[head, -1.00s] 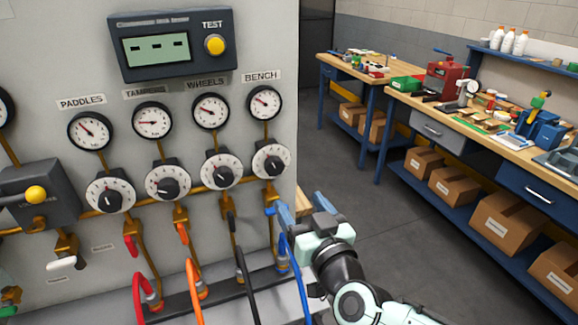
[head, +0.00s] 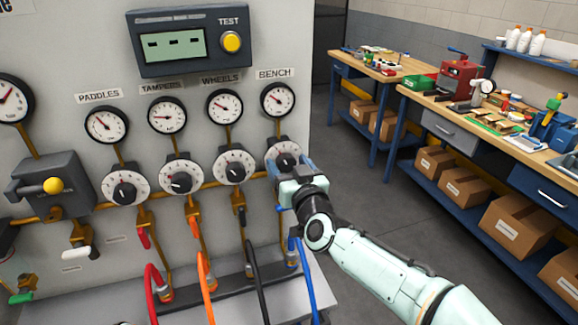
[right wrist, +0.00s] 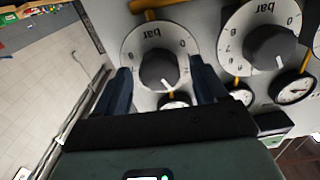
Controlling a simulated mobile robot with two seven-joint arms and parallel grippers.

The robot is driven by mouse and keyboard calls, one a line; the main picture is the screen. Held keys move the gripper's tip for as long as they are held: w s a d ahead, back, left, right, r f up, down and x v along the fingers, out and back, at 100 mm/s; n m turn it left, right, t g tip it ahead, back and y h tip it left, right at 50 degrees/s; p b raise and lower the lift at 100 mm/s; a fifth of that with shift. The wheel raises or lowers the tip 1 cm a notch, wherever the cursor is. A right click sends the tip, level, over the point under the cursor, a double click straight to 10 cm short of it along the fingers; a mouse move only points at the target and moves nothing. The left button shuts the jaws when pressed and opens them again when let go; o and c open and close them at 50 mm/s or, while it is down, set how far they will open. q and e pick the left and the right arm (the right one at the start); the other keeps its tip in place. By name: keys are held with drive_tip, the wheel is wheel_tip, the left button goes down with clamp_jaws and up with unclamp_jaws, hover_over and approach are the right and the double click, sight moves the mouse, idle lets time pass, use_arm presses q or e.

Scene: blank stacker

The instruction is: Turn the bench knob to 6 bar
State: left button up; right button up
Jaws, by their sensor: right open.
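The BENCH knob (head: 286,160) is a black knob on a white numbered dial, on the grey panel under the BENCH gauge (head: 278,100). In the right wrist view the BENCH knob (right wrist: 158,70) shows upside down, its white mark towards the picture's bottom. My right gripper (head: 289,167) is open in front of the BENCH dial and partly hides its lower part. In the right wrist view its dark blue fingers stand on either side of the knob, with gaps. I cannot tell whether the tips reach past the knob's face. My left gripper is not in view.
The WHEELS knob (head: 234,172) is close to the left of the BENCH knob. A blue hose (head: 304,275) and a black hose (head: 257,280) run below. A test box (head: 188,42) is above the gauges. Workbenches (head: 440,120) stand at the right beyond open floor.

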drive_tip(key=c, duration=1.1)
drive_tip(key=shift+o, duration=0.2)
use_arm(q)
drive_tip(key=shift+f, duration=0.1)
use_arm(e)
drive_tip(key=shift+m, duration=0.3)
drive_tip(key=shift+f+m+b, duration=0.1)
drive_tip(key=shift+m+b, duration=0.3)
drive_tip(key=shift+m, duration=0.6)
drive_tip(key=m+b, duration=0.1)
drive_tip(key=m, duration=0.4)
drive_tip(key=shift+d+b, duration=0.1)
drive_tip(key=shift+b, duration=0.2)
drive_tip(key=m+b, duration=0.1)
drive_tip(key=m, duration=0.3)
drive_tip(key=shift+f+m, duration=0.1)
drive_tip(key=shift+m, duration=0.3)
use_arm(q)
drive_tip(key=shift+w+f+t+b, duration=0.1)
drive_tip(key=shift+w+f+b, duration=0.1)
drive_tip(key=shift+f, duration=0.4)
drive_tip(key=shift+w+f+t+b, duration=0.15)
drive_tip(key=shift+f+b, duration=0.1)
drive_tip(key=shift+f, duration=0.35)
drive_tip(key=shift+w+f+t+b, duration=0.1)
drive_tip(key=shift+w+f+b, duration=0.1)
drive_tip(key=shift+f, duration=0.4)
use_arm(e)
drive_tip(key=shift+m, duration=1.9)
